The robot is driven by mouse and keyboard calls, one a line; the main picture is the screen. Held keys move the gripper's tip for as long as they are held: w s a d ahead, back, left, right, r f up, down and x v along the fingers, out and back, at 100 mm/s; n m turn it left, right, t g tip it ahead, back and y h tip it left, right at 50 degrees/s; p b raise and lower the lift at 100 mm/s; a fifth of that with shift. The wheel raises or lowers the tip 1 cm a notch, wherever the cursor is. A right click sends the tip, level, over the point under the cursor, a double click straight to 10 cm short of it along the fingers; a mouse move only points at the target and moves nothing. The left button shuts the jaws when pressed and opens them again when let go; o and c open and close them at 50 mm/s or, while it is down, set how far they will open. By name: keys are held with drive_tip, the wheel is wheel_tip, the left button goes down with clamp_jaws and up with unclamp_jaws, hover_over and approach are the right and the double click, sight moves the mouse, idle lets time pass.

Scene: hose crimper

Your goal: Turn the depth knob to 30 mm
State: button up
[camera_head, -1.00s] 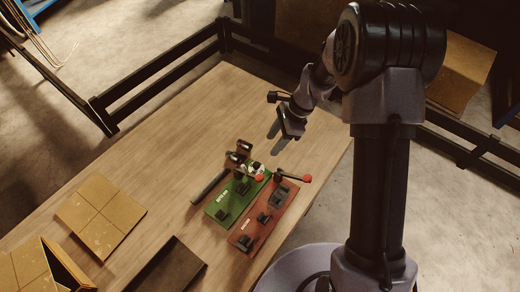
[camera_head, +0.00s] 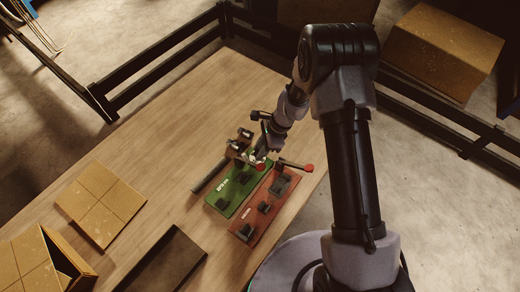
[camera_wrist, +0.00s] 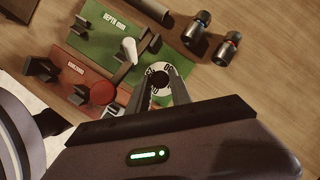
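The green plate (camera_head: 222,201) lies on the table; in the wrist view the green plate (camera_wrist: 93,38) bears a "DEPTH mm" label. A white numbered dial (camera_wrist: 183,95) sits at its edge, with a dark round knob (camera_wrist: 160,80) at its middle. My gripper (camera_wrist: 161,70) is over the dial, its two dark fingers apart, one on each side of the knob. I cannot tell whether they touch it. The fingers cover part of the dial, and its reading is not legible. In the head view my gripper (camera_head: 262,158) hides the dial.
A red plate (camera_head: 258,232) lies beside the green one, with a red-ball lever (camera_wrist: 103,92) close to my gripper. A white-tipped part (camera_wrist: 129,50) and dark cylindrical fittings (camera_wrist: 227,48) are near. A dark tray (camera_head: 165,262) and cardboard (camera_head: 100,205) lie left. The table's far part is clear.

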clamp_jaws()
drive_tip(key=shift+n, duration=0.3)
drive_tip(key=n+g+b, duration=0.1)
drive_tip(key=n, duration=0.1)
drive_tip(key=shift+w+f+n, duration=0.1)
drive_tip(key=shift+w+n, duration=0.05)
drive_tip(key=shift+n, duration=0.25)
drive_tip(key=n+b, duration=0.1)
drive_tip(key=n, duration=0.1)
drive_tip(key=n+g+h+b, duration=0.1)
drive_tip(key=n, duration=0.1)
drive_tip(key=shift+w+a+n+g, duration=0.15)
drive_tip(key=shift+n+g, duration=0.15)
drive_tip(key=n+h, duration=0.1)
drive_tip(key=n, duration=0.1)
drive_tip(key=n+g+h+b, duration=0.1)
drive_tip(key=n, duration=0.2)
drive_tip(key=shift+w+a, duration=0.1)
drive_tip(key=shift+a, duration=0.1)
drive_tip(key=shift+a+n+h, duration=0.15)
drive_tip(key=shift+n+h, duration=0.85)
drive_tip(key=shift+n, duration=1.3)
